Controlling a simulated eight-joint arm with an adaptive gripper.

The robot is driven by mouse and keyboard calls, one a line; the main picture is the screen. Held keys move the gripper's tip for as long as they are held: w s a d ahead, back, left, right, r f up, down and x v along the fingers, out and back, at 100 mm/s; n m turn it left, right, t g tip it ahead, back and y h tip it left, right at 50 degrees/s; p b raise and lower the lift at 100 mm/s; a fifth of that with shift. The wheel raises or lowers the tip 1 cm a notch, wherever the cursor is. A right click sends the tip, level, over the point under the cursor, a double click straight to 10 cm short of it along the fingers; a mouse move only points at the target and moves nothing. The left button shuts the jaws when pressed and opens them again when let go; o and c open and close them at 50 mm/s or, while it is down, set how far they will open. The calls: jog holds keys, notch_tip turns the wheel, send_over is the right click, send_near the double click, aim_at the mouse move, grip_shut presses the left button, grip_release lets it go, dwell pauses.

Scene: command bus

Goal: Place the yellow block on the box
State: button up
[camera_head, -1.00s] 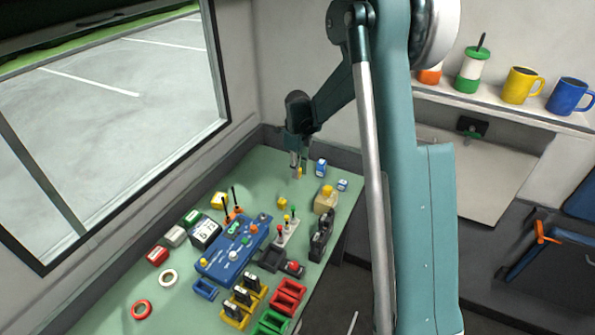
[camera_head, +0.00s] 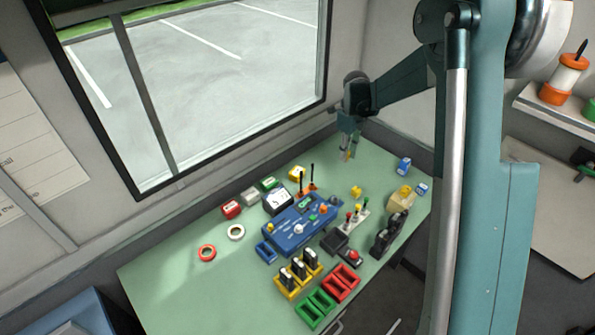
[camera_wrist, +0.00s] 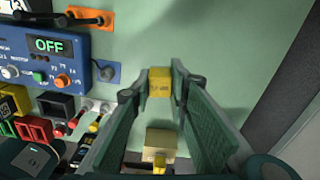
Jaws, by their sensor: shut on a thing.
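The yellow block (camera_wrist: 159,82) is between my fingertips (camera_wrist: 160,85) in the wrist view, and my gripper is shut on it. In the head view my gripper (camera_head: 347,152) points down over the back of the green table, with a small patch of yellow at its tips. The tan box (camera_head: 401,200) stands near the table's right edge with a yellow piece on top. In the wrist view the tan box (camera_wrist: 158,138) shows below the block, between the fingers. The block's gap above the table is hard to judge.
Another small yellow thing (camera_head: 356,191) lies left of the box. Blue boxes (camera_head: 404,166) stand behind it. Small plungers (camera_head: 357,213), a black device (camera_head: 388,236) and a blue control panel (camera_head: 302,226) crowd the middle. The window wall borders the back left.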

jog(key=a+r+n+p, duration=0.1)
jog(key=a+r+n, duration=0.1)
jog(key=a, duration=1.7)
jog(key=shift+w+a+r+n, duration=0.15)
jog(key=shift+w+r+n, duration=0.15)
jog(key=shift+w, duration=0.1)
jog(key=shift+f, duration=0.15)
send_over(297, 171)
jog(key=shift+f, duration=3.05)
jog(key=shift+f, duration=1.85)
jog(key=shift+f+b, duration=0.2)
jog(key=shift+b, duration=0.2)
jog(key=o, duration=0.9)
jog(key=shift+r, duration=0.1)
